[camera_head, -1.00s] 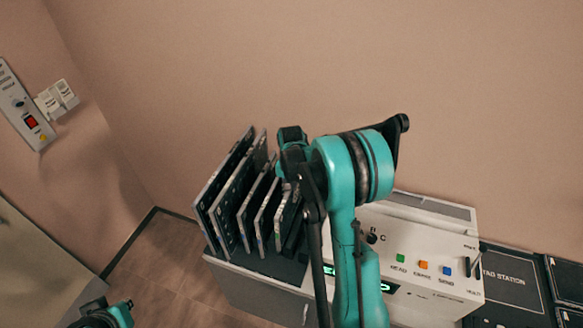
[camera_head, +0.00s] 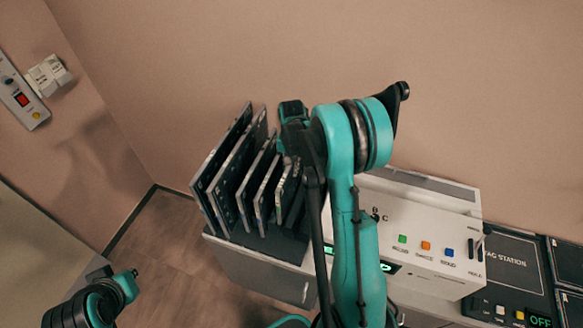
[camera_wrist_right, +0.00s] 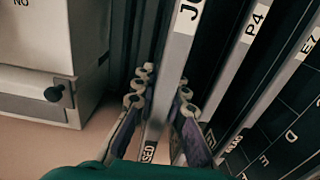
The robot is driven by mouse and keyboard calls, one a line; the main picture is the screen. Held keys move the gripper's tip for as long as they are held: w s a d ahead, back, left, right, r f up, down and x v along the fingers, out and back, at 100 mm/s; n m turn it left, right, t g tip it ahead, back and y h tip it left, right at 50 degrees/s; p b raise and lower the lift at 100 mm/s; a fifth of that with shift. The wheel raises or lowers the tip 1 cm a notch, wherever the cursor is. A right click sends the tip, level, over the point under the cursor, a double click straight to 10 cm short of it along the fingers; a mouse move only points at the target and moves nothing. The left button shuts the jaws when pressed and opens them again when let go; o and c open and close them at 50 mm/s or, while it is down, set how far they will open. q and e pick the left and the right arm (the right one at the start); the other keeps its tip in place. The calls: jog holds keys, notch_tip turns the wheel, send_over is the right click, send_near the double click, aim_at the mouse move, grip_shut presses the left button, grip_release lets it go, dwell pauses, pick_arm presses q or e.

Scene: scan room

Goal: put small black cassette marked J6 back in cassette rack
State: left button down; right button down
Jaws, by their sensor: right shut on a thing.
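My right gripper (camera_wrist_right: 158,105) is shut on a slim black cassette with a pale edge (camera_wrist_right: 167,85) in the right wrist view. Its label shows a "J"; the second character is cut off. A lower label ends in "SED". The cassette stands in line with its neighbours. In the head view my right gripper (camera_head: 292,135) is at the right end of the cassette rack (camera_head: 270,243), and its fingertips are hidden. I cannot tell how deep the held cassette sits in its slot.
Several cassettes (camera_head: 232,170) stand in the rack, close beside the held one; P4 (camera_wrist_right: 240,70) and E7 (camera_wrist_right: 292,70) are to its right in the wrist view. A white console (camera_head: 425,225) with coloured buttons adjoins the rack. A black tag station (camera_head: 510,258) lies farther right.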

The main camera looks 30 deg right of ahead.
aim_at(292, 184)
jog(key=shift+f, duration=0.15)
dwell(0.4)
jog(key=shift+f+b, duration=4)
jog(key=shift+f, duration=0.35)
jog(key=c, duration=1.5)
grip_release()
notch_tip(292, 184, up, 12)
jog(key=shift+r, duration=0.1)
